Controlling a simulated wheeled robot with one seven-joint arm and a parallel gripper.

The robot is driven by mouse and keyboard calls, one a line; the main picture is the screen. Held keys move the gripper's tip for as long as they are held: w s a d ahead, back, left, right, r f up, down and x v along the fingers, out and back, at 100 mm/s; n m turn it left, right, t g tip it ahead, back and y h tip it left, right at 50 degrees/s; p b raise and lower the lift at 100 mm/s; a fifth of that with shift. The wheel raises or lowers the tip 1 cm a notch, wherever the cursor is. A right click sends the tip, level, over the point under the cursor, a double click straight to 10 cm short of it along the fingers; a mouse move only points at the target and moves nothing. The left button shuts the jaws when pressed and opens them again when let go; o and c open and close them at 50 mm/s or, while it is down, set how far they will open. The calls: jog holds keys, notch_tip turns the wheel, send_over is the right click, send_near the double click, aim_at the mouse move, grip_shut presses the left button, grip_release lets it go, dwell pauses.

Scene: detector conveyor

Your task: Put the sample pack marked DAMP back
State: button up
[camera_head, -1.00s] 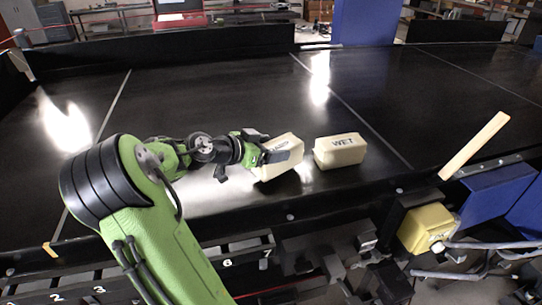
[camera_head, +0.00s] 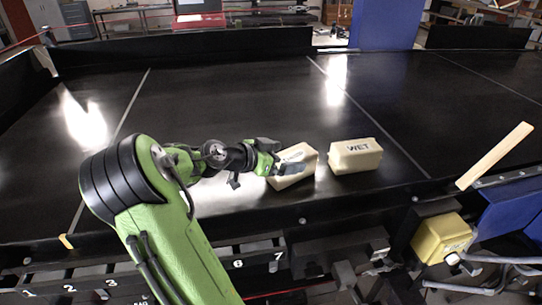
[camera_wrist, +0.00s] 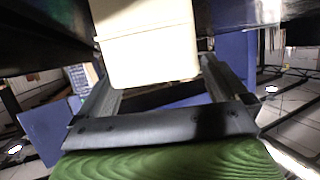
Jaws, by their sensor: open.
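A cream sample pack (camera_head: 306,168) sits tilted on the black conveyor near its front edge; my gripper covers much of it. The marking on its top is mostly hidden and I cannot read it now. My gripper (camera_head: 288,162) is open at this pack, one finger lying across its visible face. In the wrist view the pale pack (camera_wrist: 146,45) stands between the spread fingers of my gripper (camera_wrist: 160,72); contact with the fingers cannot be told. A second cream pack marked WET (camera_head: 355,158) rests on the belt just to the right, apart from the first.
The dark conveyor belt (camera_head: 200,110) is wide and clear behind the packs. Numbered places (camera_head: 255,258) line its front below the rim. A pale wooden bar (camera_head: 495,156) leans up at right, above a yellow box (camera_head: 442,238). A blue panel (camera_head: 385,22) stands at the back.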

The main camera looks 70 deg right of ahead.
jog(key=v, duration=1.1)
jog(key=shift+a, duration=0.2)
jog(key=shift+w, duration=0.1)
